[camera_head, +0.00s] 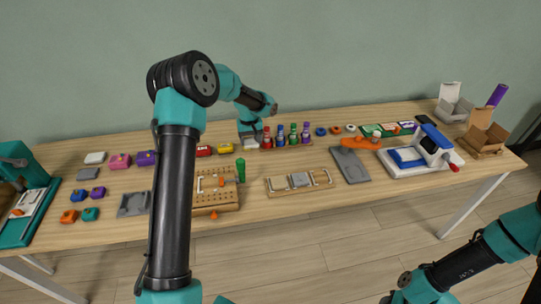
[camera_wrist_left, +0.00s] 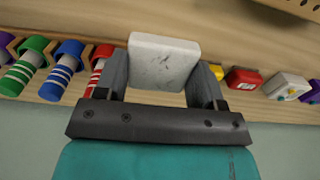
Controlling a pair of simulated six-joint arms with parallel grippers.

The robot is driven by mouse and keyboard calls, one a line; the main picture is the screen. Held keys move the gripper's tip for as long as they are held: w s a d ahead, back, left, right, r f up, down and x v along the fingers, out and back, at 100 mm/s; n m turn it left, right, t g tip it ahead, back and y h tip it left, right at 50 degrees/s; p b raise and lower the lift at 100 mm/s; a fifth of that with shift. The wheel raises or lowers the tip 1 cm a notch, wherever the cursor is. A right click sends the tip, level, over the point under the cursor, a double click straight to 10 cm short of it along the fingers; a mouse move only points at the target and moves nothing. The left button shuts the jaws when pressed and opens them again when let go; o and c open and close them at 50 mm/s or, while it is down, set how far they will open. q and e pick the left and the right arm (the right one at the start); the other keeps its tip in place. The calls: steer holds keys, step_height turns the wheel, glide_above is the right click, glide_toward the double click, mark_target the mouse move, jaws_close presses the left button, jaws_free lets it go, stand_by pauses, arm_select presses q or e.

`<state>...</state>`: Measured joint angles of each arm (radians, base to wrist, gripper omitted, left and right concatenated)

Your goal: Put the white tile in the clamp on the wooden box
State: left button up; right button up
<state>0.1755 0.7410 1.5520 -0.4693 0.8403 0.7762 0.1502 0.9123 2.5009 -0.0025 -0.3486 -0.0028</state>
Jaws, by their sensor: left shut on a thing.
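My left gripper (camera_wrist_left: 163,80) is shut on the white tile (camera_wrist_left: 163,62), a pale speckled square block held between its two fingers. In the head view my left gripper (camera_head: 250,139) is at the back of the table, left of a row of coloured bottles, partly hidden by my arm. A wooden box (camera_head: 229,205) with holes, a light clamp-like frame and orange knobs (camera_head: 213,215) stands nearer the front, right of my left forearm. The tile is away from this box. My right arm shows at the lower right, but its gripper is out of view.
The bottle rack (camera_head: 290,146) is close beside the left gripper. A green cylinder (camera_head: 241,169) stands at the wooden box's right side. A wooden fixture (camera_head: 272,188) with a grey piece and a grey plate (camera_head: 350,165) lie to the right. Small coloured blocks lie left.

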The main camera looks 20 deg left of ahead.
arm_select(q)
glide_above(252, 162)
steer(key=shift+f, duration=3.15)
steer(key=shift+f, duration=1.9)
steer(key=shift+f, duration=0.1)
steer(key=o, duration=0.9)
step_height(252, 162, up, 12)
steer(key=shift+r, duration=0.15)
